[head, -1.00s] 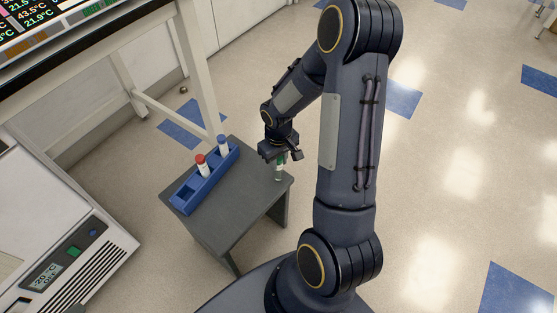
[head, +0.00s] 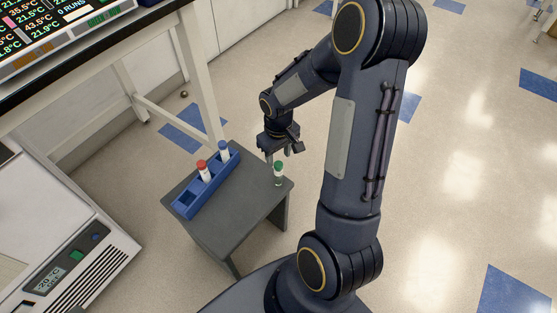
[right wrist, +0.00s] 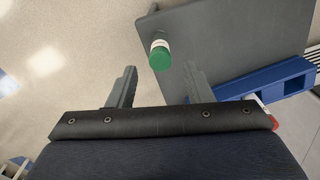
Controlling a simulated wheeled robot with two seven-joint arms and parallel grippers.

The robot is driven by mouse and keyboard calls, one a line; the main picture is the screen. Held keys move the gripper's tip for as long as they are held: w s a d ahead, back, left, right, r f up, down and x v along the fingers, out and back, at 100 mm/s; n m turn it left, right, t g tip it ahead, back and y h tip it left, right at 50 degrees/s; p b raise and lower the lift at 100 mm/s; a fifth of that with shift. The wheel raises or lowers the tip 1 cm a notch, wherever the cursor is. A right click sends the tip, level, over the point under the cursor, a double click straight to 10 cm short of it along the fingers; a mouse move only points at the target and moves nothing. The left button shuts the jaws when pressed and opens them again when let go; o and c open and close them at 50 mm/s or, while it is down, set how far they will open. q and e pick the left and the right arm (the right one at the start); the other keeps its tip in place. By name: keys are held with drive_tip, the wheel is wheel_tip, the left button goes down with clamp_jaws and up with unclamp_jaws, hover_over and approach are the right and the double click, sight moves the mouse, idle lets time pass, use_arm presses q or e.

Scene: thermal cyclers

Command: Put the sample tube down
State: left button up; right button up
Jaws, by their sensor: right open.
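The green-capped sample tube (head: 279,173) stands upright on the grey stool top (head: 245,222), near its right corner. The tube also shows in the right wrist view (right wrist: 160,52), beyond and between the fingers. My right gripper (head: 283,152) is open and empty, a little above and behind the tube, apart from it. In the right wrist view its two fingers (right wrist: 158,88) are spread wide. My left gripper is not in view.
A blue rack (head: 188,202) on the stool's left side holds a red-capped tube (head: 204,172) and a blue-capped tube (head: 224,151). A bench leg (head: 203,80) rises behind the stool. A white machine with a display (head: 75,265) is at lower left.

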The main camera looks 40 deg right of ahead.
drive_tip(key=s+a+r+m+t+y+p, duration=0.1)
drive_tip(key=s+a+r, duration=0.2)
drive_tip(key=r, duration=0.5)
drive_tip(key=s+a+r+t+y, duration=0.1)
drive_tip(key=s+a+r+t, duration=0.15)
drive_tip(key=r, duration=0.55)
drive_tip(key=s+a+r+t+y, duration=0.1)
drive_tip(key=s+a+r, duration=0.3)
drive_tip(key=s+a, duration=0.4)
drive_tip(key=shift+s+t+y, duration=0.4)
drive_tip(key=shift+s+t, duration=0.15)
drive_tip(key=shift+s, duration=0.15)
drive_tip(key=shift+d, duration=0.1)
